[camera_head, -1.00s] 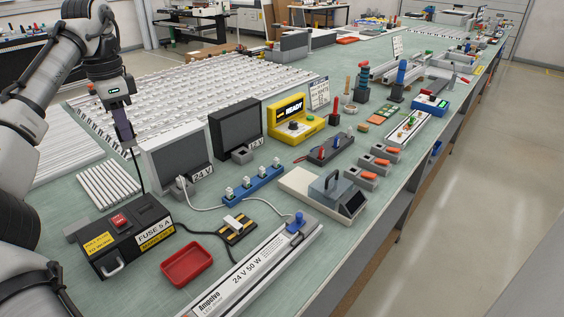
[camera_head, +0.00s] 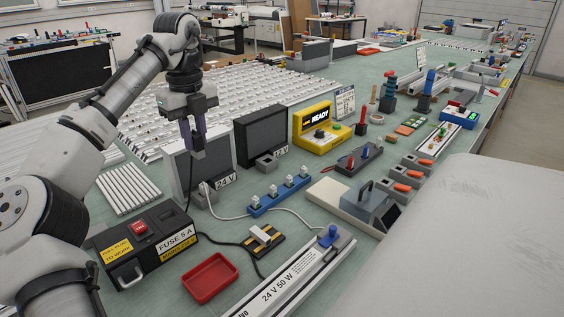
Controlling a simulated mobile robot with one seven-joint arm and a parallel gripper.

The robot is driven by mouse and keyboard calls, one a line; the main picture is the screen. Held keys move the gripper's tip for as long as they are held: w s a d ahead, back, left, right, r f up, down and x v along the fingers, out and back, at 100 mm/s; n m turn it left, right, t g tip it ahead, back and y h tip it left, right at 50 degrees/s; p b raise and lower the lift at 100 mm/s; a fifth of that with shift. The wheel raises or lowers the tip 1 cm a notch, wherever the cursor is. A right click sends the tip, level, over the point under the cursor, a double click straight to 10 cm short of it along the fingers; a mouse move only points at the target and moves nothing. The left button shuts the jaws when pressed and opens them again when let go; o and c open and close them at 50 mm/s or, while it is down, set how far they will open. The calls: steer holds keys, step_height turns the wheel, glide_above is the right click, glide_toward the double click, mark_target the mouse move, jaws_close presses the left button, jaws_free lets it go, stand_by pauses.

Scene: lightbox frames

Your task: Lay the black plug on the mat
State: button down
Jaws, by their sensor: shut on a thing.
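My gripper (camera_head: 194,140) hangs fingers down in front of the grey-framed 24 V screen box (camera_head: 176,172). It is shut on the black plug (camera_head: 197,154), which is small and dark between the fingertips. A black cable hangs from there toward the black fuse box (camera_head: 145,243). A flat black mat with yellow stripes (camera_head: 250,250) lies on the bench, lower and to the right of my gripper. A pale block (camera_head: 261,234) sits on it. The plug is in the air, apart from the mat.
A red tray (camera_head: 210,277) lies left of the mat, and a long 24 V 50 W unit (camera_head: 284,285) lies right of it. A blue socket strip (camera_head: 280,196) is behind. Cables cross the bench nearby. A large pale shape (camera_head: 470,245) covers the lower right.

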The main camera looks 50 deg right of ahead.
step_height(320, 180, down, 20)
stand_by(0.6)
steer(key=shift+f, duration=0.1)
steer(key=c, duration=1.3)
jaws_free()
step_height(320, 180, up, 12)
steer(key=b, duration=0.1)
